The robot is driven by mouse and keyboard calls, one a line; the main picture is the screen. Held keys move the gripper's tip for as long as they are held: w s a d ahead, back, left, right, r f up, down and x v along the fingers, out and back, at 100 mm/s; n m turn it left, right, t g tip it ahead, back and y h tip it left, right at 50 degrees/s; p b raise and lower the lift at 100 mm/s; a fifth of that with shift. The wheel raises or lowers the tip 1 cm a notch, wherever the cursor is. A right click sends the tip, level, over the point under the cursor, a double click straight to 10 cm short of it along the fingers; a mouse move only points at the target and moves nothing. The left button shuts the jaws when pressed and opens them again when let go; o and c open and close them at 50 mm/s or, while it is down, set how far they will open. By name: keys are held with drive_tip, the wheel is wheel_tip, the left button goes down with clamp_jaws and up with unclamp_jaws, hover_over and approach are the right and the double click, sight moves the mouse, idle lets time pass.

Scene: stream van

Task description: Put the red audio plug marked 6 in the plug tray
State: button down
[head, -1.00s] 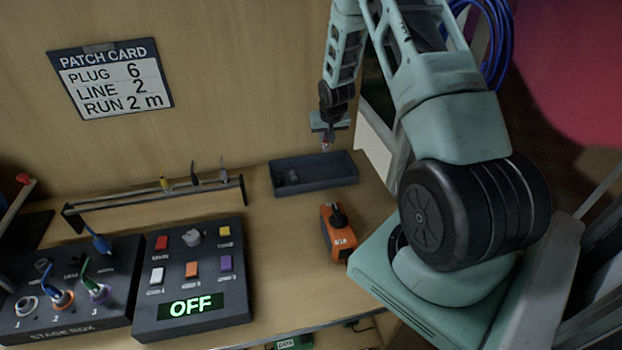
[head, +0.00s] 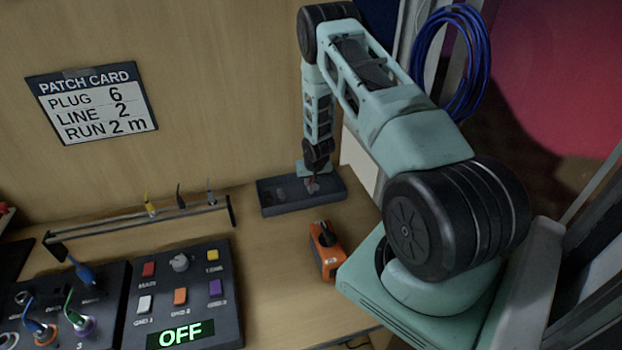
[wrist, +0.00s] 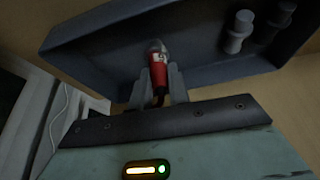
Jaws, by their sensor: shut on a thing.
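The red audio plug (wrist: 158,72) is between the fingers of my gripper (wrist: 160,85) in the wrist view. My gripper is shut on it, and its silver tip points into the plug tray. A small mark shows on the red body but is too small to read. The plug tray (head: 333,203) is a dark grey open box on the bench by the wall. My gripper (head: 312,183) is over the tray in the head view, low down at its right half. Whether the plug touches the tray floor I cannot tell.
Two grey pegs (wrist: 237,32) show in the tray. An orange device (head: 326,252) stands in front of the tray. A rack (head: 140,222) with several plugs, a switch box (head: 184,300) reading OFF and a stage box (head: 70,310) are to the left.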

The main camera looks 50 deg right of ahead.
drive_tip(key=shift+f, duration=0.3)
drive_tip(key=shift+f, duration=0.15)
drive_tip(key=c, duration=1.3)
unclamp_jaws()
